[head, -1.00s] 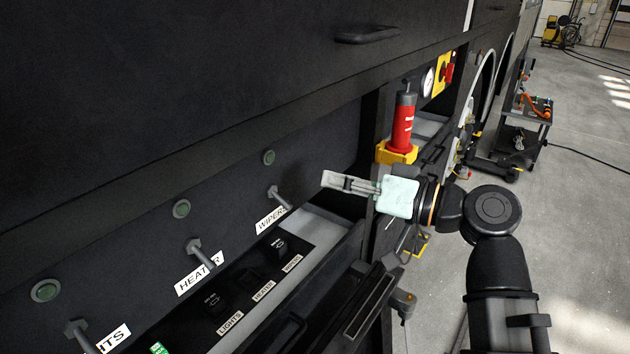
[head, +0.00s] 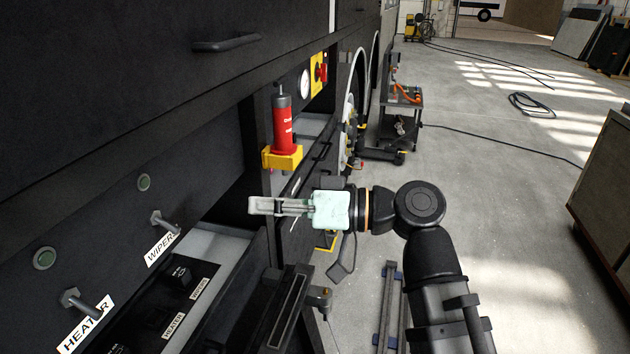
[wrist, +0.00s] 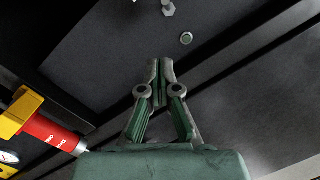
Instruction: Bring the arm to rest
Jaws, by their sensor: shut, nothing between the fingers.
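My gripper (head: 262,206) is in the middle of the head view, pointing left toward the dark coach side. Its fingers are together with nothing between them. In the wrist view the closed fingertips (wrist: 161,66) point at a dark panel, apart from the bolt head and round green button beyond. My arm runs from the gripper to the lower right of the head view, bent at a dark round joint.
A red cylinder (head: 285,138) in a yellow holder stands on the coach side above my gripper. Toggle levers (head: 165,223) with labels are on the panel at left. An open drawer (head: 285,310) juts out below. A tool cart (head: 395,125) stands behind; the floor at right is mostly clear.

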